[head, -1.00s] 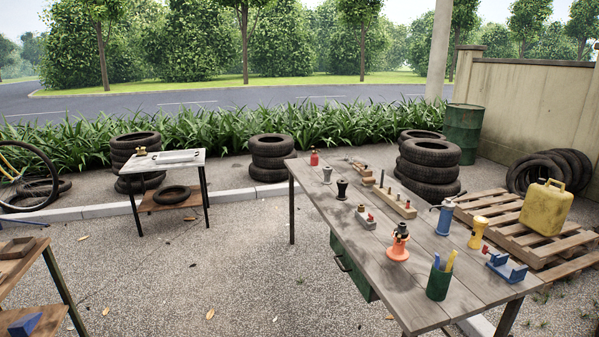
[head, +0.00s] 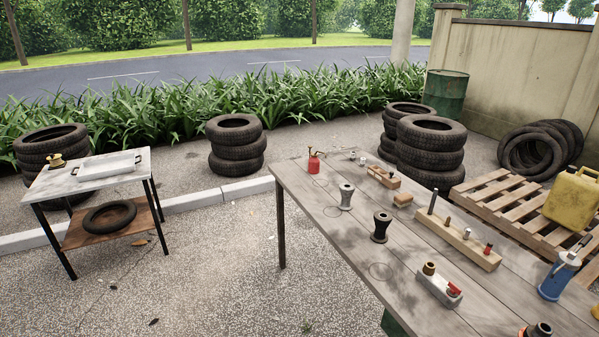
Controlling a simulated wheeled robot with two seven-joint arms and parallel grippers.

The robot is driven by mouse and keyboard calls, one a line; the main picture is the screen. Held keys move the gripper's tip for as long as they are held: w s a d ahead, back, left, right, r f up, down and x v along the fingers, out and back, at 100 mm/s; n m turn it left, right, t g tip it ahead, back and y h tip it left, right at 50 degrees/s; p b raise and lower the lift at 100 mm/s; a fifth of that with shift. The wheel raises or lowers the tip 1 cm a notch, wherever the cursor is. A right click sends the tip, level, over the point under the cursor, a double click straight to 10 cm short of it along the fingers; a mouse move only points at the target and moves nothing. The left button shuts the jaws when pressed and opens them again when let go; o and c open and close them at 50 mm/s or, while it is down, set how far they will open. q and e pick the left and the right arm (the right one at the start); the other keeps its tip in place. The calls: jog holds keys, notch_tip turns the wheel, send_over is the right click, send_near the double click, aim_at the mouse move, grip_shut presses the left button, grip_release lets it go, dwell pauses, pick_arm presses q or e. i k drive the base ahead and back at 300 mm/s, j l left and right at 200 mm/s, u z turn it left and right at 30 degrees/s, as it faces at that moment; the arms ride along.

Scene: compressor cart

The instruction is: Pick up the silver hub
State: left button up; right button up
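The silver hub (head: 346,196) is a small grey-metal spool with flared ends. It stands upright on the grey plank workbench (head: 330,225), towards its far left part. A black hub (head: 381,227) of similar shape stands nearer, to its right. Neither of my grippers shows in the head view, and nothing touches the silver hub.
A red oil can (head: 314,163) stands behind the hub. A wooden block with pegs (head: 457,240), a small valve block (head: 438,288) and a blue pump bottle (head: 559,276) stand to the right. A side table (head: 88,184) stands left. Gravel floor lies open between.

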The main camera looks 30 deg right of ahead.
aim_at(347, 189)
jog(key=i+z, duration=0.15)
jog(key=i, duration=0.65)
jog(key=i+j+z, duration=0.2)
jog(key=i, duration=0.55)
